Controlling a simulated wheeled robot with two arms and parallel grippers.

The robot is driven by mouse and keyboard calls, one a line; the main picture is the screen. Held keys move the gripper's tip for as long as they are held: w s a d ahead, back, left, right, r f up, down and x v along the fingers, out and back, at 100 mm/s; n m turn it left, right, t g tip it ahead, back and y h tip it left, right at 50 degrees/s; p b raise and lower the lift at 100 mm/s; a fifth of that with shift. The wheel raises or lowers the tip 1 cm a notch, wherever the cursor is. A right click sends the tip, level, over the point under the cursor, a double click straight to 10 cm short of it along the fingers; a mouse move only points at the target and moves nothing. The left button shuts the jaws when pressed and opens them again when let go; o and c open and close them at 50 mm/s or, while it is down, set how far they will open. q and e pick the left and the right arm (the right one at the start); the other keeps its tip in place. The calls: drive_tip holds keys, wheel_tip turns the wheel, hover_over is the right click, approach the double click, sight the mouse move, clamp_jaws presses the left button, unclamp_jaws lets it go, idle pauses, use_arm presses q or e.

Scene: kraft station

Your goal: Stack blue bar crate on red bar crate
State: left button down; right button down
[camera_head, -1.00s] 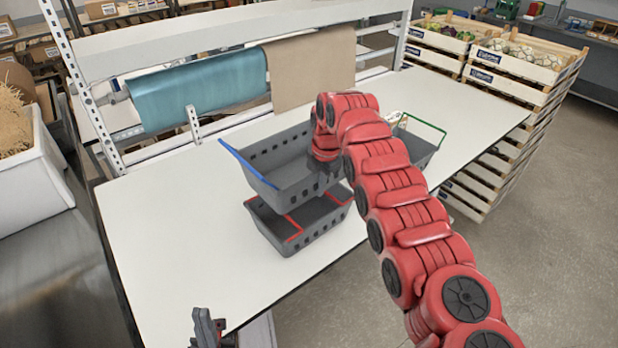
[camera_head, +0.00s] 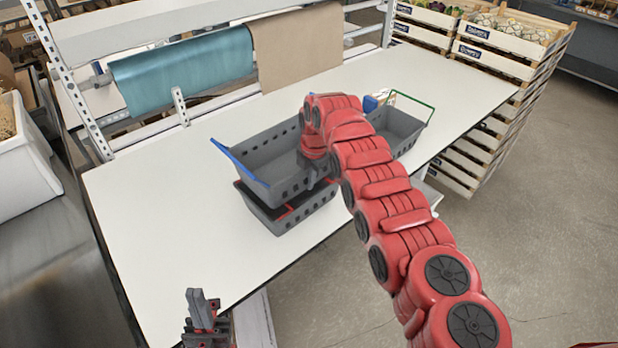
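The blue bar crate (camera_head: 266,150) is grey with a blue bar along its left rim. It is above the red bar crate (camera_head: 292,221), whose red bars show in the narrow gap between them. The blue crate looks slightly tilted; whether it rests on the lower crate cannot be told. My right gripper (camera_head: 317,174) is at the right end of the blue crate and appears shut on its wall; the arm partly hides the fingertips. My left gripper (camera_head: 203,308) is low at the table's front edge, away from the crates, and its opening is unclear.
A grey crate with a green bar (camera_head: 397,128) stands to the right behind my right arm, with small packages beside it. The white table (camera_head: 150,215) is clear on the left. Stacked wooden crates (camera_head: 508,65) stand beyond its right end. Teal and brown rolls hang behind.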

drive_tip(key=shift+r, duration=0.1)
drive_tip(key=shift+f+b, duration=0.35)
drive_tip(key=shift+b, duration=0.6)
idle(0.5)
drive_tip(key=c, duration=1)
unclamp_jaws()
